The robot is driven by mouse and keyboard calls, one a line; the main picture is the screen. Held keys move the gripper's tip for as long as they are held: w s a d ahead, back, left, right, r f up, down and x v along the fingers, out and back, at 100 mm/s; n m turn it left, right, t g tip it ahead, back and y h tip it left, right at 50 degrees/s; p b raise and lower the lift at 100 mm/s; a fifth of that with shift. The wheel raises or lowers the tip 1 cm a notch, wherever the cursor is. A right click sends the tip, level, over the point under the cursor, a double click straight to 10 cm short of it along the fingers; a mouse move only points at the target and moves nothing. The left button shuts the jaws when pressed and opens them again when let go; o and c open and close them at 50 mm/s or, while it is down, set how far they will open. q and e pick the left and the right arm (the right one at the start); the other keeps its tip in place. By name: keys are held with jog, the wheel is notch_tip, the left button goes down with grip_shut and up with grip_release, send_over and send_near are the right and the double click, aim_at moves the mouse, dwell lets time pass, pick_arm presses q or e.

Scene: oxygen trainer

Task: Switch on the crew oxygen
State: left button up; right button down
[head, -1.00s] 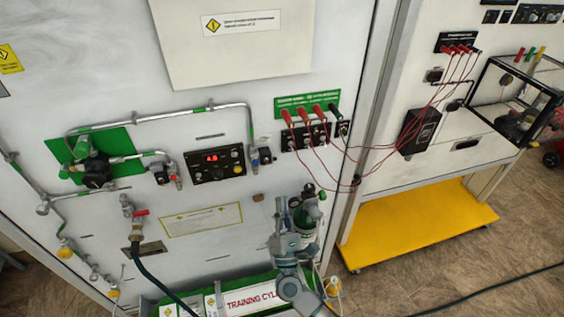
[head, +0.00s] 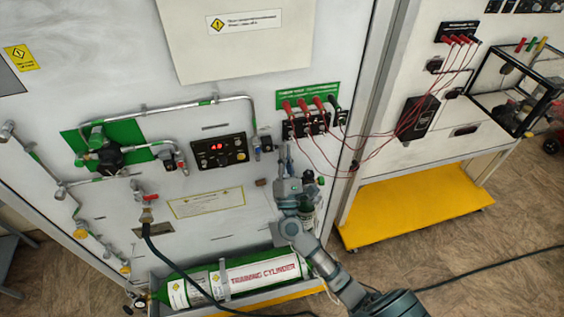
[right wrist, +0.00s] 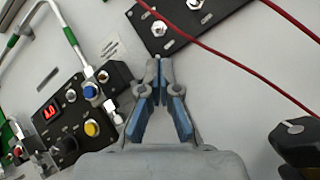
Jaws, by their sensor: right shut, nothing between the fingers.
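My right gripper (head: 284,155) is in front of the white panel, just below the left end of a black switch strip (head: 301,129). It also shows in the right wrist view (right wrist: 159,66), with its blue-grey fingers shut and empty. The strip (right wrist: 190,24) lies beyond the fingertips there, with small metal toggles; no contact is visible. A black control box (head: 218,153) with a red lit display is to the left; it shows in the wrist view (right wrist: 68,122) with a blue and a yellow button. I cannot read which control is for crew oxygen. My left gripper is out of view.
A green training cylinder (head: 207,289) lies low in front. A dark hose (head: 150,235) hangs at the left. A black knob (right wrist: 297,140) is near the right in the wrist view.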

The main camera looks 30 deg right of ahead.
jog(key=shift+s+d+r+p, duration=0.35)
jog(key=shift+s+d+r, duration=0.15)
jog(key=shift+r, duration=0.2)
